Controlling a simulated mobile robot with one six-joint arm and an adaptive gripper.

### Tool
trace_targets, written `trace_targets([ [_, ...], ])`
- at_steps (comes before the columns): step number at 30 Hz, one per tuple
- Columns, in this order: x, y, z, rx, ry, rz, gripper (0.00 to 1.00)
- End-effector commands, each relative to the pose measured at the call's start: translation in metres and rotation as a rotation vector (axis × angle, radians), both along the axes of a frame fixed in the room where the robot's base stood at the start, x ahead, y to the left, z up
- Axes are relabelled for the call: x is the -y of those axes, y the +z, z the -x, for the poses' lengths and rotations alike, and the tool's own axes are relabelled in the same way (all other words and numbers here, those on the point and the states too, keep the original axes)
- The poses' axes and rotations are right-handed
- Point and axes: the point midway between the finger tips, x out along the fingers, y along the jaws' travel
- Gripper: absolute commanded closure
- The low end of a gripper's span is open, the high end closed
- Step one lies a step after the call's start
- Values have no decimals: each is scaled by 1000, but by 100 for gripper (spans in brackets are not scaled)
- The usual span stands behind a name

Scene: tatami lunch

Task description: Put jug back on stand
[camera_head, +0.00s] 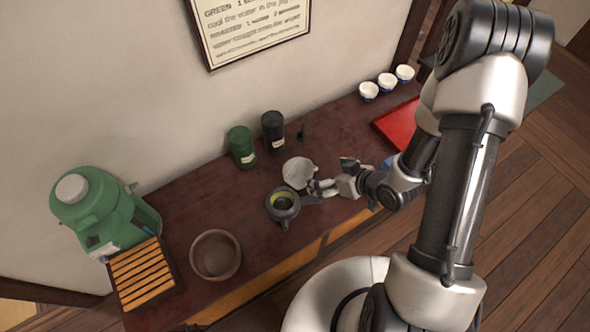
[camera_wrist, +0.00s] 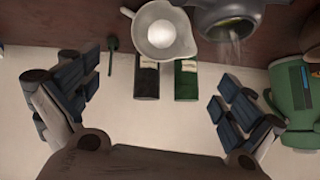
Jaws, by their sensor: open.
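The pale, wide-mouthed jug (camera_head: 298,172) with a pouring lip stands upright on the dark table, between the tea canisters and the teapot. In the wrist view the jug (camera_wrist: 150,42) is at the top centre, with a white round patch inside it. My gripper (camera_head: 328,177) is open and empty just right of the jug in the head view. In the wrist view its fingers (camera_wrist: 152,85) are spread wide, with the jug beyond them and not between them. I cannot make out a distinct stand for the jug.
A dark teapot (camera_head: 283,205) with green inside sits close in front of the jug. A green canister (camera_head: 242,147) and black canister (camera_head: 273,132) stand behind. A brown bowl (camera_head: 216,256), slatted tray (camera_head: 141,273) and green dispenser (camera_head: 105,215) are left. A red tray (camera_head: 397,124) is right.

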Motion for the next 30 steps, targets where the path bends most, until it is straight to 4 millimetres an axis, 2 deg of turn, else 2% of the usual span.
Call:
trace_targets([
  [3, -15, -22, -13, 0, 6, 2, 0],
  [12, -46, -64, -44, 1, 2, 2, 0],
  [20, -56, -77, -55, 0, -1, 2, 0],
  [30, -79, -109, -77, 0, 1, 3, 0],
])
